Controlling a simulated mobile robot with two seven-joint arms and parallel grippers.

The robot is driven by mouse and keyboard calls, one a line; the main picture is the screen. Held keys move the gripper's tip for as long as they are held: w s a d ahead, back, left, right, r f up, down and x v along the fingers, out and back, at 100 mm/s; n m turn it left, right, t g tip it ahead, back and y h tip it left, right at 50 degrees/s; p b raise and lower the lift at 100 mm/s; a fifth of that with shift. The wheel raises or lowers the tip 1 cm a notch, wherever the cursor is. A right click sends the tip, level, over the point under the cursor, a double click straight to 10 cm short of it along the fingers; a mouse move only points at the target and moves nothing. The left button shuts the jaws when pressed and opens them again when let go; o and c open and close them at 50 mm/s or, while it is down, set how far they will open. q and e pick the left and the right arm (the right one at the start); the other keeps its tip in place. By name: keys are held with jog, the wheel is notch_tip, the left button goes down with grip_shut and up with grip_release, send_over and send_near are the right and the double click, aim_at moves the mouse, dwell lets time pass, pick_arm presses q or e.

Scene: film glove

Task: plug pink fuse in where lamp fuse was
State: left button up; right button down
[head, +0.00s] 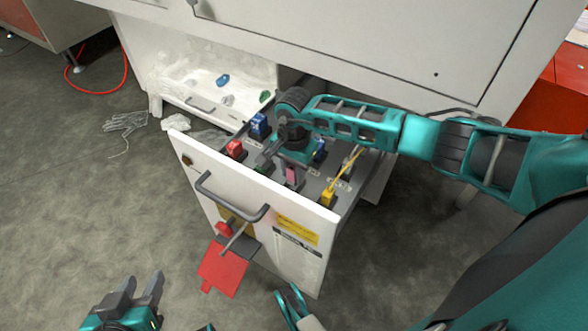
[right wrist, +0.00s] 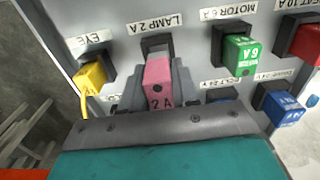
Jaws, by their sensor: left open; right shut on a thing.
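The pink fuse (right wrist: 158,82), marked 2 A, is upright between the grey fingers of my right gripper (right wrist: 158,92) in the right wrist view. It is at the dark socket (right wrist: 157,45) under the LAMP 2 A label (right wrist: 158,24). I cannot tell whether it is pressed fully in, as its base is hidden. In the head view the pink fuse (head: 292,176) shows below my right gripper (head: 290,162), over the open drawer's panel. My left gripper (head: 140,290) is open and empty, low at the left, away from the drawer.
A green fuse (right wrist: 242,55), blue fuse (right wrist: 283,107) and red fuse (right wrist: 306,42) stand right of the pink one. A yellow fuse (right wrist: 90,76) with a wire is at its left.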

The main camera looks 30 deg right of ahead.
pick_arm(q)
jog(key=shift+s+f, duration=0.1)
jog(key=shift+f, duration=0.1)
dwell(0.6)
pick_arm(e)
jog(key=shift+f, duration=1.05)
pick_arm(q)
jog(key=shift+r, duration=0.1)
pick_arm(e)
jog(key=c, duration=0.8)
grip_release()
notch_tip(320, 180, up, 6)
jog(key=shift+p, duration=1.05)
notch_tip(320, 180, up, 6)
jog(key=shift+f+p, duration=0.1)
jog(key=shift+p, duration=0.7)
jog(key=shift+r, duration=0.55)
pick_arm(q)
jog(key=shift+s+a+r+y, duration=0.15)
jog(key=shift+a+r, duration=0.15)
jog(key=shift+r, duration=0.2)
jog(key=shift+a+r+y, duration=0.15)
jog(key=shift+a+r, duration=0.15)
jog(key=shift+r, duration=0.2)
